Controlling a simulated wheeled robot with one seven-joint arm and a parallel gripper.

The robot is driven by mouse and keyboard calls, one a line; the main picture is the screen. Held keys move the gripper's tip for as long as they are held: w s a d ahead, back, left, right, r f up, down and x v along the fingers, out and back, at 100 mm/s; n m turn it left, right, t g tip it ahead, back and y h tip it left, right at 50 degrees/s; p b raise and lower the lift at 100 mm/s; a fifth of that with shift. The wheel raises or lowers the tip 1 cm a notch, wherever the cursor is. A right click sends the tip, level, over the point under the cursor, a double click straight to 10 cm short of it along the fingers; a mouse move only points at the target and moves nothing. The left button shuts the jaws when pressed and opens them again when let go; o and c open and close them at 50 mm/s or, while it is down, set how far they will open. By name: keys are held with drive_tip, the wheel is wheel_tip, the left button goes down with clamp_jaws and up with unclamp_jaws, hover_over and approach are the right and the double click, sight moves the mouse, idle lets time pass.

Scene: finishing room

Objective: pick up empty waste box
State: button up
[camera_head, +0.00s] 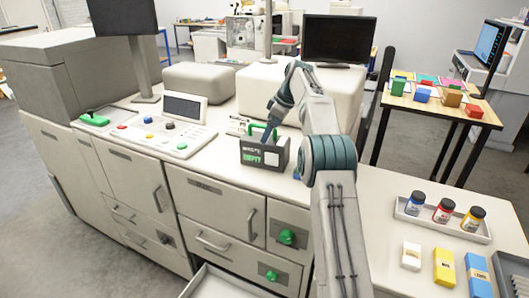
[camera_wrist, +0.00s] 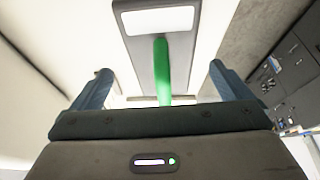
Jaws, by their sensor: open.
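The waste box (camera_head: 254,160) is dark grey with white and green lettering that ends in "EMPTY" and a green handle (camera_head: 257,128). It stands upright on the light counter of the machine, in the middle of the head view. My gripper (camera_head: 270,131) is at the top of the box, partly hiding it and the handle. In the wrist view the green handle (camera_wrist: 163,80) runs between the two spread blue fingers of my gripper (camera_wrist: 159,70), with a gap on each side. The box's grey side and white label (camera_wrist: 165,20) show beyond. My gripper is open and holds nothing.
A control panel (camera_head: 165,133) with coloured buttons lies left of the box, and a pale housing (camera_head: 243,92) stands behind. To the right are a tray (camera_head: 408,207) of bottles and several small cartons (camera_head: 445,267). An open drawer (camera_head: 222,285) juts out below.

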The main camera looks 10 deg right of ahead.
drive_tip(key=shift+p+x, duration=0.3)
drive_tip(key=shift+x, duration=1.95)
drive_tip(key=shift+a, duration=0.1)
drive_tip(key=c, duration=1.5)
drive_tip(key=shift+r, duration=0.15)
drive_tip(key=shift+c, duration=0.2)
wheel_tip(320, 180, up, 9)
drive_tip(key=shift+r+p, duration=0.2)
drive_tip(key=shift+p, duration=1)
drive_tip(key=shift+s+f, duration=0.1)
